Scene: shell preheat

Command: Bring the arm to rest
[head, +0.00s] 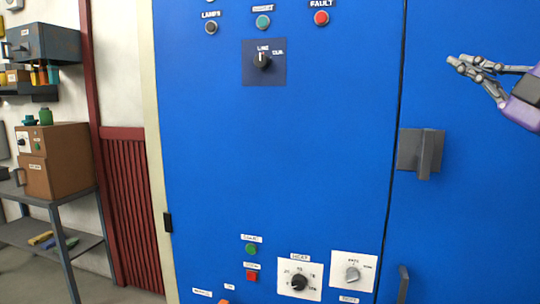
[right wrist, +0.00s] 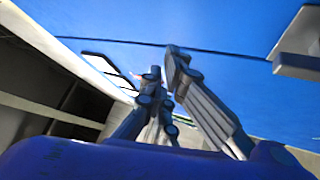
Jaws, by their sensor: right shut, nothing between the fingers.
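My right gripper (head: 466,66) is at the upper right of the head view, in front of the blue cabinet (head: 300,160). Its fingers point left and are shut with nothing between them. In the right wrist view the fingertips (right wrist: 164,68) are close together, with the blue panel behind them. A grey handle (head: 424,152) on the cabinet is below and left of the gripper, apart from it. The same kind of grey block (right wrist: 298,50) shows at the right of the wrist view. My left gripper is in neither view.
The cabinet carries a line knob (head: 262,61), a red fault lamp (head: 321,17), green (head: 251,249) and red (head: 252,276) buttons and a heat knob (head: 299,282). A second grey handle (head: 402,284) is lower right. A shelf (head: 60,200) with a brown box (head: 58,165) stands left.

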